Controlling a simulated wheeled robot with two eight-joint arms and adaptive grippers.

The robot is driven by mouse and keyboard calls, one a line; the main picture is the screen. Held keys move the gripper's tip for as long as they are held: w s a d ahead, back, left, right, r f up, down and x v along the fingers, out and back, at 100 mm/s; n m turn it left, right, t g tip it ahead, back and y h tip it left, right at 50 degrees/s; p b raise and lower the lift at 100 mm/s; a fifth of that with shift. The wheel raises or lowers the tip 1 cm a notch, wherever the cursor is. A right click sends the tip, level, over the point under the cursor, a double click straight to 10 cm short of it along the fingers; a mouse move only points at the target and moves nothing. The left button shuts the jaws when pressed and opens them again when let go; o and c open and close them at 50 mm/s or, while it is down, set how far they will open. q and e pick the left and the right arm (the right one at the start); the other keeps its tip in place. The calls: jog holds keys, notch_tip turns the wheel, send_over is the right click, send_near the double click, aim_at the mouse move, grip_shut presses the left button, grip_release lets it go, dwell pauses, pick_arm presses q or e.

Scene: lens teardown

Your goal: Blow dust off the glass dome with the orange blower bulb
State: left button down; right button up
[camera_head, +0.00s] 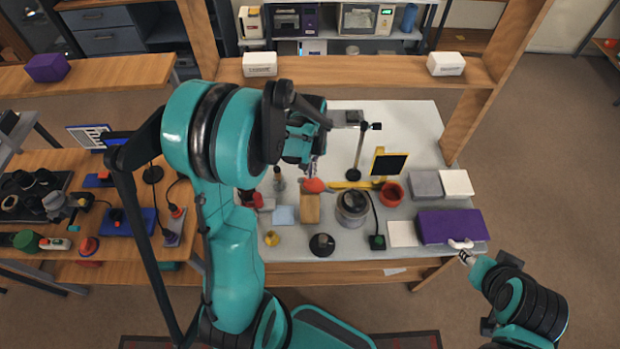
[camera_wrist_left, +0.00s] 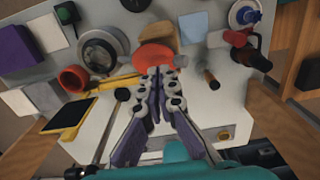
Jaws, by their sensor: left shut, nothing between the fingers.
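The orange blower bulb (camera_head: 314,186) is on the pale workbench, just beyond the fingertips of my left gripper (camera_head: 312,174). In the left wrist view the orange bulb (camera_wrist_left: 154,56) lies right ahead of the left fingertips (camera_wrist_left: 158,76). The left fingers are closed together with nothing between them; I cannot tell whether they touch the bulb. A round grey ringed piece (camera_head: 352,204), perhaps the one with the glass dome, stands right of the bulb. It also shows in the left wrist view (camera_wrist_left: 101,50). My right gripper (camera_head: 464,256) is at the bench's front right, by a small white piece (camera_head: 461,243).
A red cup (camera_head: 391,193), a yellow-framed black panel (camera_head: 390,164) and a thin stand (camera_head: 357,150) are right of the bulb. A wooden block (camera_head: 309,209) is in front of it. A purple box (camera_head: 450,226) fills the front right. The rear of the bench is clearer.

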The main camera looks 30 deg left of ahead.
pick_arm(q)
jog(key=shift+f, duration=0.15)
jog(key=shift+f+b, duration=1.5)
jog(key=shift+b, duration=0.05)
jog(key=shift+r, duration=0.25)
jog(key=shift+r+p, duration=1.05)
jog(key=shift+r, duration=0.35)
jog(key=shift+f, duration=0.1)
